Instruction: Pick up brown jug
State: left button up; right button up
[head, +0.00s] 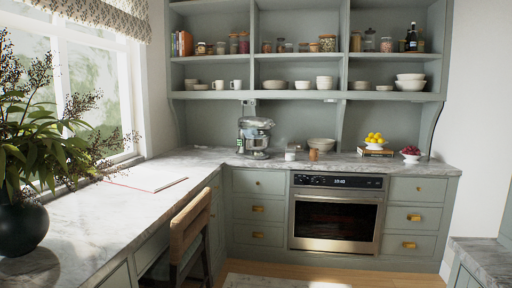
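A small brown vessel (313,155), which looks like the brown jug, stands on the marble counter (340,163) along the back wall, above the oven. It is too small to make out a handle or spout. A white cup-like item (290,155) stands just to its left, and a pale bowl (321,145) sits behind it. Neither of my grippers is in the head view.
A stand mixer (256,137) stands left of the brown vessel. Lemons (374,138) and a bowl of red fruit (411,154) are to the right. A wooden chair (186,236) stands at the left counter. A dark vase (22,229) is near left. The oven (335,214) is shut.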

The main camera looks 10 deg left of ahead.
aim_at(314, 156)
jog(key=i+z, duration=0.2)
jog(key=i, duration=1.7)
jog(key=i+u, duration=0.1)
jog(key=i, duration=0.55)
jog(key=i+l+u, duration=0.1)
jog(key=i, duration=0.55)
jog(key=i+l+u, duration=0.2)
jog(key=i+u, duration=0.15)
jog(key=i+l+u, duration=0.4)
jog(key=i, duration=0.15)
jog(key=i+j, duration=0.05)
